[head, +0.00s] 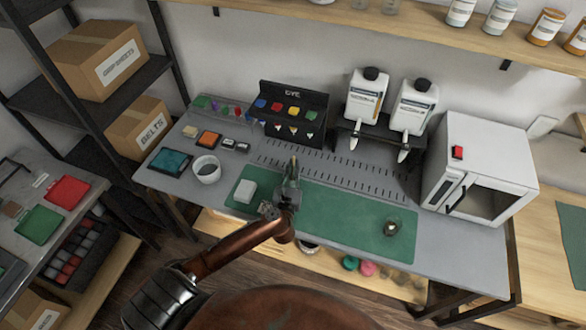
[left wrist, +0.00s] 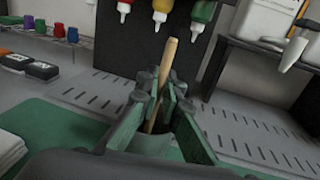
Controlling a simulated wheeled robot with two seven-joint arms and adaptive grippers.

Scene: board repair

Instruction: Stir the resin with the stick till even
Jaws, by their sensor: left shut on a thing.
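My left gripper (head: 290,186) is over the green mat (head: 335,222), left of its middle. It is shut on a thin tan wooden stick (left wrist: 168,62). In the left wrist view the stick stands slightly tilted between the green fingers of the gripper (left wrist: 160,92), and its upper part sticks out above them. My right gripper is not in view.
A white block or stack (head: 245,191) lies left of the gripper. A white bowl (head: 206,170) stands left of the mat. Behind are a black dye rack (head: 305,88) and two white bottles (head: 366,97). A white oven (head: 485,165) stands at the right. The mat between gripper and cup is clear.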

